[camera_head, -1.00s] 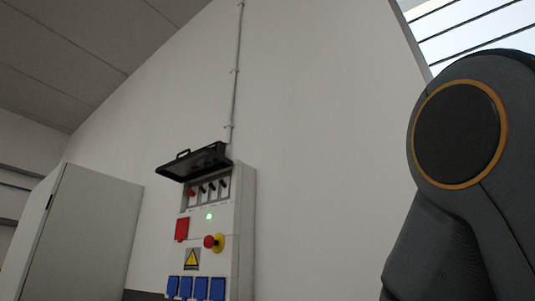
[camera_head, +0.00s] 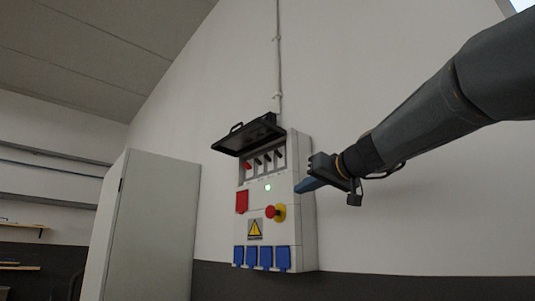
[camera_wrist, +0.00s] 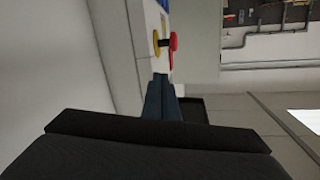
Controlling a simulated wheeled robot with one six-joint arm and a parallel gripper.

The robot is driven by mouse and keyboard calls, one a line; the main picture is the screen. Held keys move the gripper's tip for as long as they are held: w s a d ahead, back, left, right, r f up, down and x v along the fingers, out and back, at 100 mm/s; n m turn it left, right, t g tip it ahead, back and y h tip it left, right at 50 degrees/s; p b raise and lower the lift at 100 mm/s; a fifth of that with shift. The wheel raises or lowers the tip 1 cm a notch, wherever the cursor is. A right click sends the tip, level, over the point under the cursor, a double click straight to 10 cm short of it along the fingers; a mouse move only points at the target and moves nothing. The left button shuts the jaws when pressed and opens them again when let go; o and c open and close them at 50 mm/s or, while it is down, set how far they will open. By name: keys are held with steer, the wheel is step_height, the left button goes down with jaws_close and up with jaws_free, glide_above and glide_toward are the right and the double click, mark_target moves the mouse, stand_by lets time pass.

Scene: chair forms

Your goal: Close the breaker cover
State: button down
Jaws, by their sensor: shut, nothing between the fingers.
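The black breaker cover (camera_head: 249,135) is hinged up and open at the top of the white breaker box (camera_head: 305,245) on the wall. It tilts outward, with a handle on its outer edge. Below it a row of switches is exposed, one red and the others black. My gripper (camera_head: 299,187) is shut and empty, just right of and in front of the box, lower than the cover. In the wrist view my gripper (camera_wrist: 163,100) points toward the box, and a dark flat piece, likely the cover (camera_wrist: 191,109), shows partly behind it.
A red emergency knob on a yellow base (camera_head: 276,212) sticks out of the box front. Blue sockets (camera_head: 265,258) line its bottom, and a red socket (camera_head: 242,202) is at left. A grey cabinet (camera_head: 150,225) stands left. The space before the cover looks free.

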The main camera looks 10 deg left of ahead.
steer(key=s+a+r+n+t+y, duration=0.1)
steer(key=s+r+n+y, duration=0.3)
steer(key=r, duration=0.8)
steer(key=s+a+r+y, duration=0.2)
steer(key=s+r, duration=0.3)
steer(key=r, duration=0.6)
steer(key=p+x, duration=0.8)
steer(key=x, duration=0.2)
steer(key=shift+s+d+f, duration=0.1)
steer(key=shift+f, duration=0.85)
steer(key=shift+s+d+f, duration=0.1)
steer(key=shift+f, duration=0.85)
steer(key=shift+a+f+b, duration=0.1)
steer(key=shift+f+b, duration=0.15)
steer(key=shift+b, duration=0.1)
